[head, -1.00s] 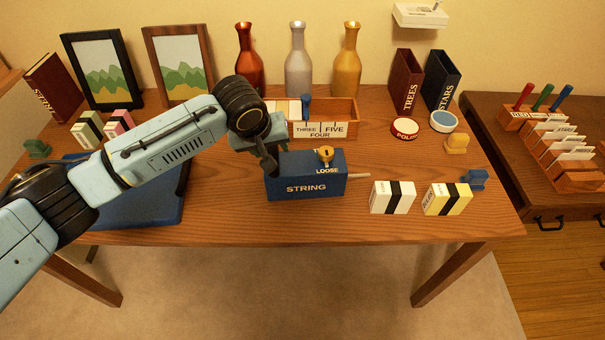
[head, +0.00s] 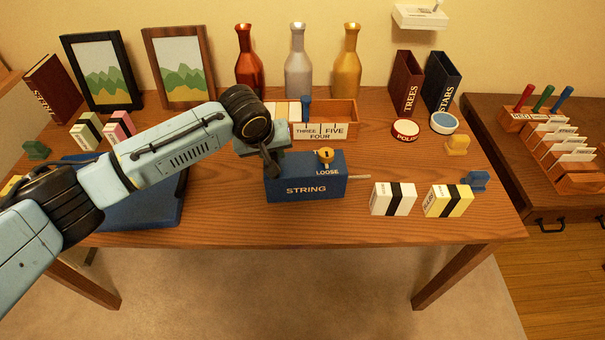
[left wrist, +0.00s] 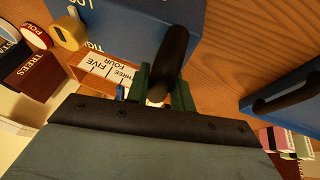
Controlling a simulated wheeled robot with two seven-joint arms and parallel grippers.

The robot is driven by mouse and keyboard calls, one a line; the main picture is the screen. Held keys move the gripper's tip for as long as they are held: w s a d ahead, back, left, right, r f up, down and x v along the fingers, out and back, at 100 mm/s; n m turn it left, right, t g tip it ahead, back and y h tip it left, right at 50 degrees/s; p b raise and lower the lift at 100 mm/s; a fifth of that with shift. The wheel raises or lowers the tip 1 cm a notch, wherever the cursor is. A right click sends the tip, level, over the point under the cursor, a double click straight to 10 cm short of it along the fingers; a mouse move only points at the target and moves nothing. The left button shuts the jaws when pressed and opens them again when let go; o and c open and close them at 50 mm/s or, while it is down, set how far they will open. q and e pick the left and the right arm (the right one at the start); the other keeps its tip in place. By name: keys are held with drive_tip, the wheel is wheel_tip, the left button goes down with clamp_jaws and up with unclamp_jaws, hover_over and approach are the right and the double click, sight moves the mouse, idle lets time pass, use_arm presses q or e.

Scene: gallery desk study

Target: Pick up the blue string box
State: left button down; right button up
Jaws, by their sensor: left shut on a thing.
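The blue string box (head: 322,187) stands on the table, marked "STRING" and "LOOSE", with a brass knob (head: 325,156) on top. A thin rod sticks out of its right end. My left gripper (head: 271,163) is at the box's left end. In the left wrist view, the gripper's green fingers (left wrist: 161,90) are shut on a dark handle (left wrist: 173,50) that joins the blue box (left wrist: 125,30). The box appears to rest on the table. My right gripper is not in view.
A wooden card tray (head: 345,112) stands just behind the box. White (head: 381,199) and yellow (head: 436,201) cartons stand close to its right. A blue flat case (head: 150,213) lies left, under my arm. Three bottles stand at the back. The table's front strip is clear.

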use_arm(q)
drive_tip(key=shift+r, duration=0.1)
wheel_tip(320, 180, up, 10)
drive_tip(key=shift+p, duration=0.7)
drive_tip(key=shift+f+b, duration=0.35)
drive_tip(key=shift+f, duration=4.65)
drive_tip(key=c, duration=1.5)
unclamp_jaws()
drive_tip(key=shift+o, duration=0.2)
